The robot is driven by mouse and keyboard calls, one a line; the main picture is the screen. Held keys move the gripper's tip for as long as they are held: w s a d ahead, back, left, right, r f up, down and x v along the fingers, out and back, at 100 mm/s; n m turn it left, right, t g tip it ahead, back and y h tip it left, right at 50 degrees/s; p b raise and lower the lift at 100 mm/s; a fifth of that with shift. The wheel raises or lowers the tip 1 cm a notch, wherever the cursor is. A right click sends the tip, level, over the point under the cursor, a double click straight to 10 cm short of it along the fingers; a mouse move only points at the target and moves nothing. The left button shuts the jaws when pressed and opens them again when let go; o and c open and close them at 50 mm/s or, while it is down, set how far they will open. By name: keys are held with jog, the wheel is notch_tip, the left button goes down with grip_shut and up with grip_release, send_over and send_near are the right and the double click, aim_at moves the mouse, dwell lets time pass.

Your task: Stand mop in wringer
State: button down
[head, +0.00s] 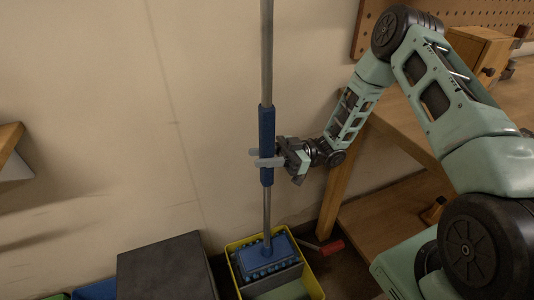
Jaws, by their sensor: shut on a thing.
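The mop is a long grey pole (267,60) with a blue grip sleeve (267,128), standing nearly upright. Its lower end meets a blue block (265,255) with a bumpy edge, inside a yellow-rimmed bucket (313,282) on the floor. Whether this block is the mop head or part of the wringer, I cannot tell. My gripper (267,161) is shut on the mop at the blue sleeve, its fingers around the pole from the right. The bucket's lower part is cut off by the picture's edge.
A dark grey box (165,268) stands left of the bucket. A wooden workbench (405,145) with a lower shelf (375,225) is at the right, behind my arm. A plain wall is behind the mop.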

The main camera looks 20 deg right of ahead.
jog(key=shift+w+a+f, duration=0.1)
jog(key=shift+w, duration=0.25)
notch_tip(320, 180, down, 12)
jog(key=b, duration=0.8)
jog(key=shift+r+b, duration=0.25)
jog(key=shift+b, duration=0.05)
jog(key=c, duration=1)
grip_release()
jog(key=shift+r, duration=0.1)
